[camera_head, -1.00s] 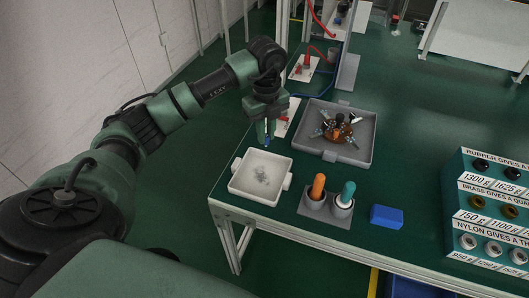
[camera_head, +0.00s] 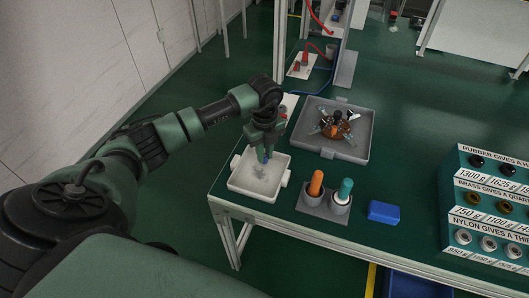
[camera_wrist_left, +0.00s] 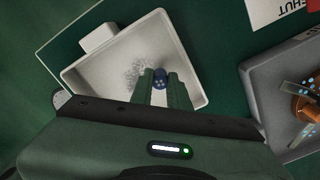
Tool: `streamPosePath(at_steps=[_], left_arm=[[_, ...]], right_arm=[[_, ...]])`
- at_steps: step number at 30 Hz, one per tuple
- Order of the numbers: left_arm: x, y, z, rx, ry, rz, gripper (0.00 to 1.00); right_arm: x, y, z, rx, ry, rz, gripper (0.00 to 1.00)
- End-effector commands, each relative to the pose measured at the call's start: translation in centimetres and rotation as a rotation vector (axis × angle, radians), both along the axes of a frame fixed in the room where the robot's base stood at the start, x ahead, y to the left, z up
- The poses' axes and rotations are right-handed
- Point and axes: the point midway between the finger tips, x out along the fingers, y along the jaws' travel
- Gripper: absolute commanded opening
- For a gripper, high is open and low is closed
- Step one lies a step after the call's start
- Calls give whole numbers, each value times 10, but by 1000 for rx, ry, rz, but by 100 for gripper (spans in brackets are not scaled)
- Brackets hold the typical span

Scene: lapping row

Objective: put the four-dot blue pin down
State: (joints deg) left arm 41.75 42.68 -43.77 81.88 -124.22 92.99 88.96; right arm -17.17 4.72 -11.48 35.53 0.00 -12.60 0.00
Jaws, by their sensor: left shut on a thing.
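The blue pin (camera_head: 267,159) is held at the tips of my left gripper (camera_head: 263,153). In the left wrist view the pin's round end (camera_wrist_left: 160,79) shows light dots between the two fingers (camera_wrist_left: 160,91). The pin is inside the outline of the white tray (camera_head: 252,187), toward its back right part. I cannot tell whether the pin touches the tray floor. The white tray also fills the middle of the left wrist view (camera_wrist_left: 95,74), with a patch of grey specks on its floor. My right gripper is not in view.
A grey tray (camera_head: 346,153) behind and right holds an orange-brown piece (camera_head: 338,129) with metal arms. A grey holder (camera_head: 322,207) carries orange and teal handles. A blue block (camera_head: 384,212) lies to its right. A labelled rack (camera_head: 490,205) stands far right.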

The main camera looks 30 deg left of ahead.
Motion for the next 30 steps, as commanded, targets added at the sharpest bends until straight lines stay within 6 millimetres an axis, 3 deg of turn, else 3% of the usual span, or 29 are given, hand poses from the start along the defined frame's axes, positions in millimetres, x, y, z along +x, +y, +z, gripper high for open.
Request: streamPosePath(at_steps=[2,3,5,17,20,30], left_arm=[[0,0,-4,0,1,0,0],[0,0,-3,0,0,0,25],[0,0,-2,0,1,0,38],[1,0,4,0,-2,0,38],[1,1,17,0,-3,0,38],[1,0,88,-1,-4,0,38]], right_arm=[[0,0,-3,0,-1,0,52],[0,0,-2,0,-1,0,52],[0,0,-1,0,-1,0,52],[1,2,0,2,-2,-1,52],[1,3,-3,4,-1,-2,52],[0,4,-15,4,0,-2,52]])
